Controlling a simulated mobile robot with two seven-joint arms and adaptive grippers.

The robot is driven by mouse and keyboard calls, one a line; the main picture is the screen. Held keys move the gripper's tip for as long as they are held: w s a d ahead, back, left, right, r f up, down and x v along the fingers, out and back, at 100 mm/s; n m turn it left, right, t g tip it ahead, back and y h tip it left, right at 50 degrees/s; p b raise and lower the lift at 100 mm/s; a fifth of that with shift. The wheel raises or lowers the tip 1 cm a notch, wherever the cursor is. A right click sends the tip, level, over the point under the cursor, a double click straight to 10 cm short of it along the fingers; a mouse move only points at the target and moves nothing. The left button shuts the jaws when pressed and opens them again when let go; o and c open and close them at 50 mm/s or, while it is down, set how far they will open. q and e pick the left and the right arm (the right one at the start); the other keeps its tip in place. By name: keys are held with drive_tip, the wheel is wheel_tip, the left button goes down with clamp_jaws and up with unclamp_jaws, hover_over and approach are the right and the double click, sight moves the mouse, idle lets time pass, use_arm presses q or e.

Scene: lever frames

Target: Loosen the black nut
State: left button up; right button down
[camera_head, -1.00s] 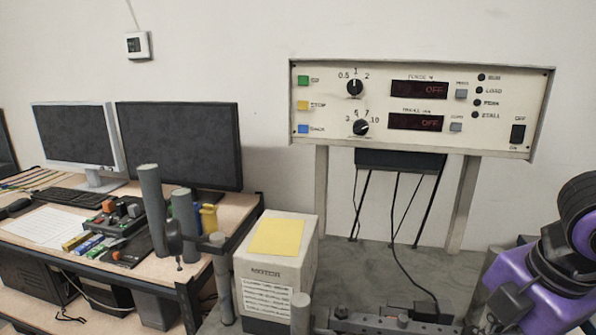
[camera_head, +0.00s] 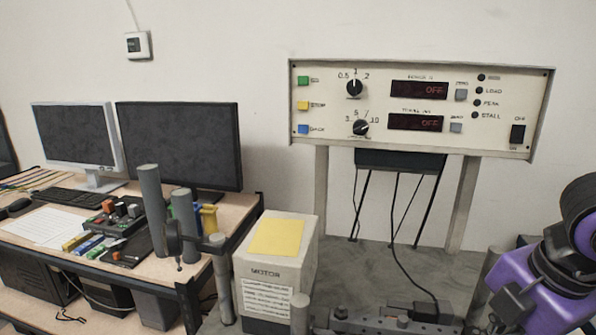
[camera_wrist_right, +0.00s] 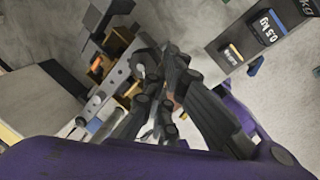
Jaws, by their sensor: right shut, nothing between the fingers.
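I cannot make out the black nut with certainty in either view. In the right wrist view, my right gripper (camera_wrist_right: 170,68) is shut and empty, its dark fingers together. Its tips are over or beside a grey metal bar with holes (camera_wrist_right: 115,75) and small orange and yellow parts (camera_wrist_right: 128,45). The fingers hide part of this area, and I cannot tell if they touch anything. In the head view, only my purple right arm shows at the lower right, and the bench rig (camera_head: 385,322) is cut off by the bottom edge. My left gripper is not in view.
A control panel (camera_head: 330,110) stands behind the bench, its displays reading OFF. A box labelled MOTOR (camera_head: 262,275) bears a yellow note. Grey posts (camera_head: 150,210) stand left of it. Weights, one marked 0.5 kg (camera_wrist_right: 268,30), lie upper right in the wrist view.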

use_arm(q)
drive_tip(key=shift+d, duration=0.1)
use_arm(e)
drive_tip(key=shift+w+d, duration=0.2)
drive_tip(key=shift+d, duration=0.45)
drive_tip(key=shift+w, duration=0.1)
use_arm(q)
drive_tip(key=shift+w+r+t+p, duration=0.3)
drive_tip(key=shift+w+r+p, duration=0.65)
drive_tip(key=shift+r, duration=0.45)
use_arm(e)
drive_tip(key=w+v, duration=0.1)
drive_tip(key=v, duration=0.5)
drive_tip(key=shift+s, duration=0.2)
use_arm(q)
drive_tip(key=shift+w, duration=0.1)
use_arm(e)
drive_tip(key=shift+r, duration=0.15)
